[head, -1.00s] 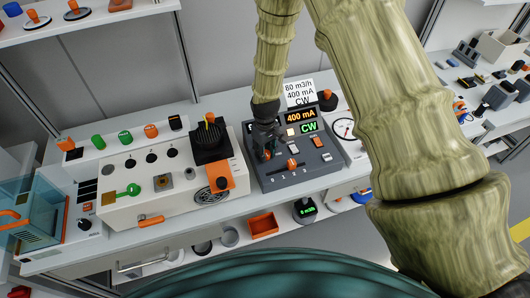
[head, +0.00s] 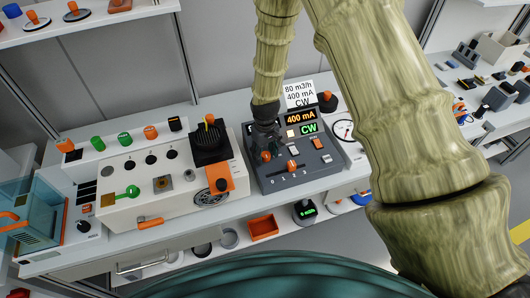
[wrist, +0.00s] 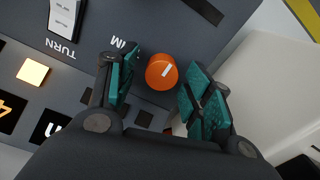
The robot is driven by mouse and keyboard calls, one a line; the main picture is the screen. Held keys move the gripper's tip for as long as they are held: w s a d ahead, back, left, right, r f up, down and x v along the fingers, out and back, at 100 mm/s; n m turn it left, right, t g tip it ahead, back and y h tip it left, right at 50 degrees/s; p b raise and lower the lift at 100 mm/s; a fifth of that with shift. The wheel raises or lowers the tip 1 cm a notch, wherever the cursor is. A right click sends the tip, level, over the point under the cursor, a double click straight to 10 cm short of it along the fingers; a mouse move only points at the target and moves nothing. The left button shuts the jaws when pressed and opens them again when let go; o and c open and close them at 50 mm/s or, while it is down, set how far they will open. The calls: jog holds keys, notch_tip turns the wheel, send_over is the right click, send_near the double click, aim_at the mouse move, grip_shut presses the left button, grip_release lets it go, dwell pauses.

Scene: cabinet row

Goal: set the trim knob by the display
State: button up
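The trim knob is an orange round knob with a white pointer line (wrist: 162,72) on the dark grey control panel (wrist: 190,25). Part of its label, ending "IM", shows upside down beside it. In the head view the knob (head: 266,157) sits at the panel's left, just below my gripper (head: 266,143). In the wrist view my gripper (wrist: 160,88) is open, its teal pads on either side of the knob with gaps. An orange display (head: 300,116) reads "400 mA" and a green one (head: 309,128) reads "CW". Another display is mostly hidden behind my gripper.
A white card (head: 299,95) behind the panel reads "80 m3/h, 400 mA, CW". An orange slider (head: 292,166), a lit button (head: 291,133) and rocker switches (head: 319,143) share the panel. A white control box (head: 150,205) stands to the left, a round gauge (head: 343,129) to the right.

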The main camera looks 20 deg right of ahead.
aim_at(265, 154)
notch_tip(265, 154, up, 12)
dwell(0.8)
dwell(0.4)
